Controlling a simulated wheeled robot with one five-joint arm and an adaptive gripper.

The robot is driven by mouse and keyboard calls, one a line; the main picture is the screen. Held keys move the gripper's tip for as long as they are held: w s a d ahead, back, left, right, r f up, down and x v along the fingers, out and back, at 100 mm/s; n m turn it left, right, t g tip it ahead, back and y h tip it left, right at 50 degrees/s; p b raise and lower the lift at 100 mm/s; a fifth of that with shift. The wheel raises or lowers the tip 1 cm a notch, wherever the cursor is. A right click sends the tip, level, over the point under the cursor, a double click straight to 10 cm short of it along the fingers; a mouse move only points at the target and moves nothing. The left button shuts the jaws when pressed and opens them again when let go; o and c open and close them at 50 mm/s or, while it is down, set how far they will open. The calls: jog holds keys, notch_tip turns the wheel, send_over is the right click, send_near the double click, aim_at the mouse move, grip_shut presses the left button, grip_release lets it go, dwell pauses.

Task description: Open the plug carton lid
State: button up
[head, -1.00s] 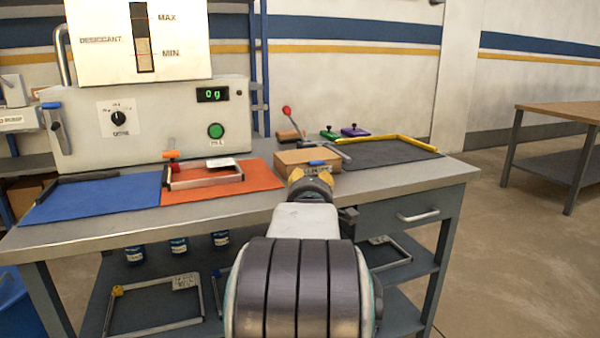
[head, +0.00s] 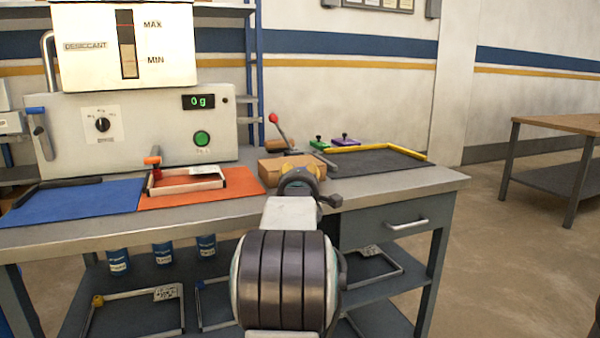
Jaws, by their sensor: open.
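A small brown cardboard carton (head: 275,171) sits on the bench between the orange mat and the dark grey mat. Its top looks closed, though my arm hides part of its front and right side, and no print naming it can be read. My gripper (head: 300,172) is in front of the carton at its right part, seen from behind. Its fingertips are mostly hidden by my own wrist, and I cannot tell whether they touch the carton. I see nothing held in it.
A dispensing machine (head: 140,130) reading 0 g stands at the back left. A blue mat (head: 75,205), an orange mat (head: 215,195) with a metal frame (head: 187,181), and a dark grey mat (head: 375,162) lie on the bench (head: 420,180). A red-knobbed lever (head: 274,118) stands behind the carton.

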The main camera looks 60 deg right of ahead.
aim_at(292, 163)
jog(key=shift+x, duration=1.9)
grip_shut()
